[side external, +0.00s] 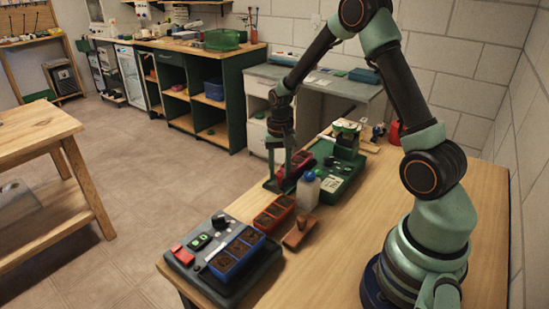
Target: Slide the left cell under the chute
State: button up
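My gripper (279,182) points down at the far side of the wooden table, beside a red tray (300,161). Its two green fingers look apart, but the tips are small and partly merge with the tray, so I cannot tell whether anything is between them. The red tray lies by a green machine base (342,184) with an upright green housing (346,141); I cannot make out a chute opening. An orange-red tray with dark soil cells (273,213) lies nearer. A blue tray with soil cells (237,252) sits on a dark grey box.
The dark grey box (213,283) carries a red block and a green-lit switch. A white bottle with a blue cap (308,191) and a brown wooden-looking block (299,231) stand close to the trays. The table's right front is clear apart from my base.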

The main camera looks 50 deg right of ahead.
grip_shut()
jog(key=shift+d, duration=0.1)
dwell(1.4)
